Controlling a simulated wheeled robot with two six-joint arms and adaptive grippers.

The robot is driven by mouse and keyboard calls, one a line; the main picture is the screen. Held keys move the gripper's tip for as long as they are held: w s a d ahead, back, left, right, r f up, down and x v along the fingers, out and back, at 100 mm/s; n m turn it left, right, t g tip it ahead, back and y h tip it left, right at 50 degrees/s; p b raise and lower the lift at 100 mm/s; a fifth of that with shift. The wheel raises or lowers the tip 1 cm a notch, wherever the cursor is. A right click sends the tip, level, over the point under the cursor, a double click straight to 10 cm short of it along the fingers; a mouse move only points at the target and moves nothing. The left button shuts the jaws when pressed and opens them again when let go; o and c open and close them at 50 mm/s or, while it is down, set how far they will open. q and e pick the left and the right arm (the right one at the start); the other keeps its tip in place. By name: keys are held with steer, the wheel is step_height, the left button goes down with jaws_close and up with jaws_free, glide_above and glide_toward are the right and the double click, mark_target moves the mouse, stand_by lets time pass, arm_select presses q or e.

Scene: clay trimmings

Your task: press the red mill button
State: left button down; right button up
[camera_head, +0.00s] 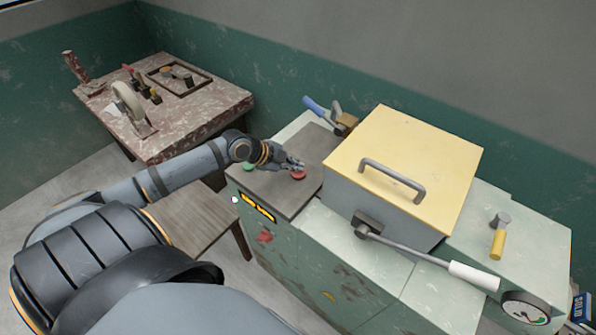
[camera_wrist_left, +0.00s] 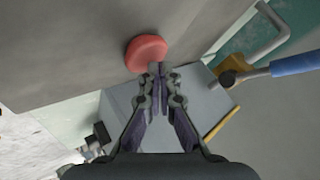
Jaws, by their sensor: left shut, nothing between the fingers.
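The red mill button (camera_head: 298,174) sits on the dark grey panel (camera_head: 290,196) on top of the green machine. My left gripper (camera_head: 296,165) is right at the button in the head view, its fingers closed with nothing between them. In the left wrist view, the round red button (camera_wrist_left: 146,53) is just beyond the closed fingertips (camera_wrist_left: 156,68). The tips seem to be at or very near its edge; I cannot tell whether they touch it. A green button (camera_head: 249,167) is to the left on the same panel, partly beside my wrist. My right gripper is out of view.
A yellow-lidded box (camera_head: 405,150) with a handle stands right of the panel. A white-gripped lever (camera_head: 470,275) sticks out in front. A blue-handled lever (camera_head: 315,107) is behind the panel. A worn table (camera_head: 185,135) with tools stands at left, and a wooden bench (camera_head: 205,222) is nearer.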

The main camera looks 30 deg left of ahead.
arm_select(q)
steer(key=shift+f+b, duration=0.3)
steer(key=shift+f, duration=0.1)
stand_by(0.5)
steer(key=shift+r+p, duration=0.75)
steer(key=shift+r, duration=0.05)
step_height(320, 180, up, 5)
steer(key=p, duration=0.4)
steer(key=shift+r+p, duration=0.1)
steer(key=shift+p, duration=0.3)
stand_by(0.3)
